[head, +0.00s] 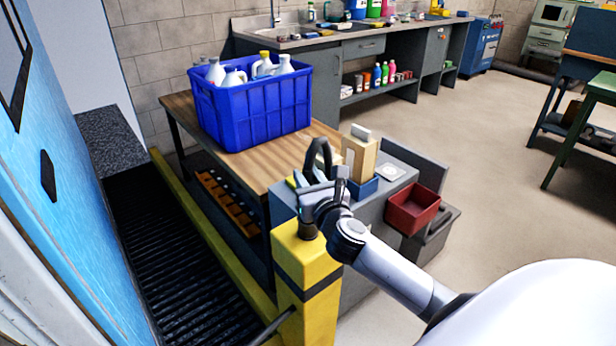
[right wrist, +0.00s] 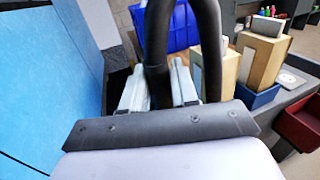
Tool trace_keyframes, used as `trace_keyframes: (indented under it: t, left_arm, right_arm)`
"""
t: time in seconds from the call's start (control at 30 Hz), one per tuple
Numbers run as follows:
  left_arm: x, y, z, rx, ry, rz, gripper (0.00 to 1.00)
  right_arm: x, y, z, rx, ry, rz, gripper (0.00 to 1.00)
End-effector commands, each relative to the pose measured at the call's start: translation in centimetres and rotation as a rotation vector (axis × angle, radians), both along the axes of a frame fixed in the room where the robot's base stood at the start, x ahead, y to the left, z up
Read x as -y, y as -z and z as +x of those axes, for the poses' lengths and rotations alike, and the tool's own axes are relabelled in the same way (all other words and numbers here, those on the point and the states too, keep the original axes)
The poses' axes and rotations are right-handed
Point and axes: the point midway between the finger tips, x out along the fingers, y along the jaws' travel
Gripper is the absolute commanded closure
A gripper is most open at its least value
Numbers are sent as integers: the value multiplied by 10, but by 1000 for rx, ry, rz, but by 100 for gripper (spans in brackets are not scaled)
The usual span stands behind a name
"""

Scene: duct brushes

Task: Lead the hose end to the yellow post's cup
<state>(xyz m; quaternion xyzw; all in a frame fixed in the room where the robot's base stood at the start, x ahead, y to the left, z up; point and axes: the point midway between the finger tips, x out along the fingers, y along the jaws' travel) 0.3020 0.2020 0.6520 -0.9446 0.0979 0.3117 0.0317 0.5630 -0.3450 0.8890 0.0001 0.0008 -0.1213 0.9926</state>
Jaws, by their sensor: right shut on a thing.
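The yellow post (head: 308,295) with a dark band stands in the lower middle of the head view. A dark piece (head: 307,229) shows on its top under my gripper; I cannot tell whether it is the cup or the hose end. My right gripper (head: 318,183) is above the post, shut on the black hose (head: 318,152), which loops up above the jaws. In the right wrist view the hose (right wrist: 157,45) runs down between the two pale fingers (right wrist: 160,88). Its lower end is hidden by the gripper. My left gripper is out of view.
A wooden bench (head: 265,172) with a blue crate (head: 255,115) of bottles stands behind the post. Cardboard boxes (head: 359,153) in a blue tray and a red bin (head: 412,209) are to the right. A blue panel (head: 60,170) is at left; floor at right is open.

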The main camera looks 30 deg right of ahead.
Motion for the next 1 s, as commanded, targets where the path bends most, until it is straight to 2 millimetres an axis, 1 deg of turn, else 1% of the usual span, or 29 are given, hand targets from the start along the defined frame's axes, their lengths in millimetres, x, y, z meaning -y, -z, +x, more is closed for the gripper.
trace_keyframes:
  t: [0.03, 0.7, 1.0]
  left_arm:
    - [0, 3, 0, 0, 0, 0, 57]
    - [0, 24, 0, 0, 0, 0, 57]
    - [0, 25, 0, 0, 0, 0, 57]
  right_arm:
    - [0, 3, 0, 2, -1, 0, 100]
    - [0, 30, 0, 1, 0, 0, 100]
    - [0, 32, 0, 1, 0, 0, 100]
